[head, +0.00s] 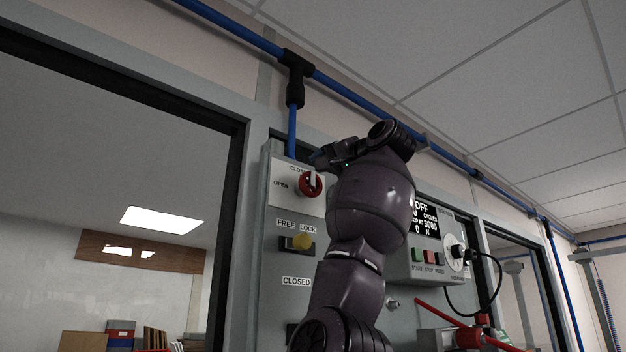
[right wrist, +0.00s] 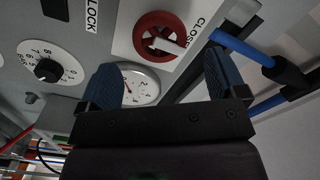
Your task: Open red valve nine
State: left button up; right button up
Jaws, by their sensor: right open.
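The red valve (head: 311,185) is a round red knob with a white handle bar, on a light plate at the top of a grey panel. The bar stands about upright, toward a partly hidden "CLOSED" label; "OPEN" is at its left. My right gripper (head: 325,158) is just above and right of the knob in the head view. In the right wrist view the valve (right wrist: 163,36) lies ahead of the open, empty jaws (right wrist: 163,65), with no finger visibly touching it. My left gripper is not in view. No number nine is readable on the valve.
A control box (head: 430,255) with buttons and a display stands right of my arm. A blue pipe (head: 350,92) runs above. A round gauge (right wrist: 140,84) shows between the fingers in the wrist view.

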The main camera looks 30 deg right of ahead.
aim_at(315, 183)
jog(key=w, duration=0.2)
jog(key=w+p, duration=0.1)
jog(key=w, duration=0.1)
jog(key=shift+a+r, duration=0.1)
jog(key=shift+a, duration=0.1)
jog(key=shift+w+p, duration=0.35)
jog(key=shift+w, duration=0.4)
jog(key=c, duration=0.9)
